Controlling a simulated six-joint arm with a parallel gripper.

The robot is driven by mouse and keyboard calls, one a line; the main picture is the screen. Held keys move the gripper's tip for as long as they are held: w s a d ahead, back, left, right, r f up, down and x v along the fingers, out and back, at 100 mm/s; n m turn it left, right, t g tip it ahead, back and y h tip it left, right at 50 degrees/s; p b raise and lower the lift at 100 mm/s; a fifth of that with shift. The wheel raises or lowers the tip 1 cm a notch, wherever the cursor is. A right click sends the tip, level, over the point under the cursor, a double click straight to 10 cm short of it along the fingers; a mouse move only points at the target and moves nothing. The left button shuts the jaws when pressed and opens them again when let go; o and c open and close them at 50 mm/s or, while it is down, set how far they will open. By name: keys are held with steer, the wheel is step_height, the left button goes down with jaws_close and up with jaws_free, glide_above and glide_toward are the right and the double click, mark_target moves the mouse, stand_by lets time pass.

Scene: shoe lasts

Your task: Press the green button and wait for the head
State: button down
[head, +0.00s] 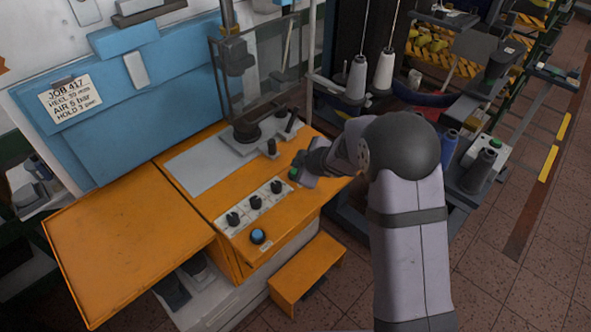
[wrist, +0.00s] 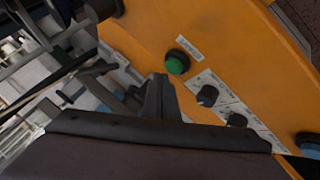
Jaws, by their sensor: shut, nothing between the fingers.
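The green button (head: 293,172) is on the orange machine top, partly hidden by my gripper in the head view. In the wrist view the green button (wrist: 176,62) shows whole, just beyond my fingertips and a little to their right. My gripper (wrist: 158,80) is shut and empty, its tips pointing toward the panel. In the head view my gripper (head: 303,160) is right by the button. The tips look apart from it in the wrist view; the height between them is unclear. The machine's head (head: 236,58) is on a column behind a clear guard, above a dark round piece (head: 246,132).
Several black knobs (head: 255,202) sit on a white strip in front of the button, with a blue knob (head: 258,236) nearer the corner. A dark lever (head: 291,121) stands behind my gripper. Thread cones (head: 384,68) stand at the back right. The left orange shelf (head: 130,250) is bare.

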step_height(320, 180, up, 5)
steer(key=p, duration=0.5)
stand_by(0.8)
